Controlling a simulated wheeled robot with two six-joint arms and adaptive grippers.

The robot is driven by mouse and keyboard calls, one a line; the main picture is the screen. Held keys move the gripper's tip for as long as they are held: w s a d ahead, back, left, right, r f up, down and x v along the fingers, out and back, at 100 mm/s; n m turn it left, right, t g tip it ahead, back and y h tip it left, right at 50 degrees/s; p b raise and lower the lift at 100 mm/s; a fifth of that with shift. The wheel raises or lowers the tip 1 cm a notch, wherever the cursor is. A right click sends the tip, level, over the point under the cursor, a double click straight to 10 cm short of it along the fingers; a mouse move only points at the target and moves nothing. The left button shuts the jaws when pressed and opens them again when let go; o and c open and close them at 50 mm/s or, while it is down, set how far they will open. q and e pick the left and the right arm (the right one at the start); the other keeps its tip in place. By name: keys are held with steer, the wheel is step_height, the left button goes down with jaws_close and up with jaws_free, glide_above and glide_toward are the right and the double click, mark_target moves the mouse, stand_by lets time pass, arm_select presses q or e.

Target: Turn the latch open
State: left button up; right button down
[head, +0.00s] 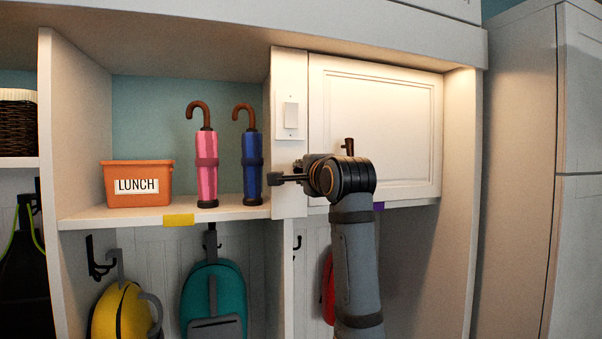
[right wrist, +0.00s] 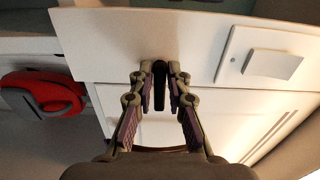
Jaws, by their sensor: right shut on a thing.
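The latch (right wrist: 160,78) is a dark bar, seen close up between my fingers in the right wrist view. It lies against the white post beside the cabinet door (head: 400,125). In the head view the latch area is largely covered by my gripper and wrist; a dark bar runs level across the post there. My right gripper (right wrist: 160,86) is shut on the latch, one finger on each side. In the head view it reaches left from my wrist (head: 300,177). The door looks closed. My left gripper is not in view.
A light switch (head: 291,115) is on the post above the gripper. Left on the shelf stand pink (head: 207,168) and blue (head: 252,165) umbrellas and an orange lunch bin (head: 130,197). Backpacks hang below, one red (right wrist: 42,95). A brown knob (head: 348,146) shows just above my wrist.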

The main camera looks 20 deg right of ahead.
steer(key=n+b, duration=0.1)
steer(key=n, duration=0.3)
steer(key=shift+f, duration=0.1)
steer(key=n+b, duration=0.1)
steer(key=n, duration=0.3)
steer(key=shift+n+b, duration=0.3)
steer(key=n+b, duration=0.1)
steer(key=n, duration=0.4)
steer(key=shift+n+b, duration=0.65)
steer(key=shift+n, duration=1.45)
steer(key=c, duration=1.4)
jaws_free()
